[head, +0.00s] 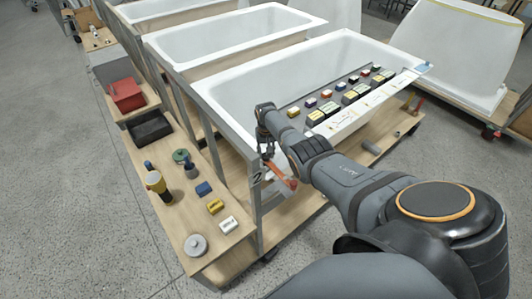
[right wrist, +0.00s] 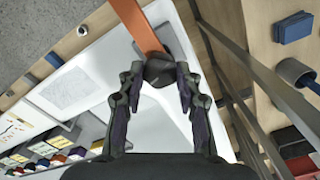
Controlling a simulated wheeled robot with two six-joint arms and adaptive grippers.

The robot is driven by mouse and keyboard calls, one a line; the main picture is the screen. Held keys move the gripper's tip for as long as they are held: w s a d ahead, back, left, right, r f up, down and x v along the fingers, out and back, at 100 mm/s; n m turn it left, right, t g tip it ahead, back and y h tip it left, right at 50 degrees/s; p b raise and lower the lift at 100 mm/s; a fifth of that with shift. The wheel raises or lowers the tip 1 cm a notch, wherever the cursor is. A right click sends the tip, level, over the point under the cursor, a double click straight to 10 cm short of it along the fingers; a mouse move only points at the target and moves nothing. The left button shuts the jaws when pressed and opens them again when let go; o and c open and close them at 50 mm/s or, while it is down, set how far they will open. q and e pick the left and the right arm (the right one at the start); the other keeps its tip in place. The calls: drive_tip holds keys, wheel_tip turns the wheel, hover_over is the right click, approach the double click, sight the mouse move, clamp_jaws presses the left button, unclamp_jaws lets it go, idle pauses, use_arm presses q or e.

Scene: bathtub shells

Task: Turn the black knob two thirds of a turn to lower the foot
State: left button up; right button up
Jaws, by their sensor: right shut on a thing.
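The black knob (right wrist: 160,71) is in the upper middle of the right wrist view, between the two fingers of my right gripper (right wrist: 159,78). An orange bar (right wrist: 137,26) runs up from the knob in that view. In the head view my right gripper (head: 267,150) is at the near left corner of the closest white tub's stand, just above the orange bar (head: 282,176). I cannot make out the knob in the head view. I cannot pick out the foot in either view. My left gripper does not show.
A grey metal post marked 2 (head: 256,190) stands close beside the gripper. A wooden bench (head: 180,215) to the left holds a black tray (head: 149,127), a red bin (head: 126,94) and several small items.

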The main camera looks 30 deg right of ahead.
drive_tip(key=m, duration=0.3)
drive_tip(key=shift+m, duration=0.4)
drive_tip(key=m, duration=0.3)
drive_tip(key=shift+m, duration=0.3)
drive_tip(key=m, duration=0.3)
drive_tip(key=shift+m+p, duration=0.3)
drive_tip(key=shift+m, duration=1.8)
drive_tip(key=o, duration=1.1)
drive_tip(key=shift+o, duration=0.2)
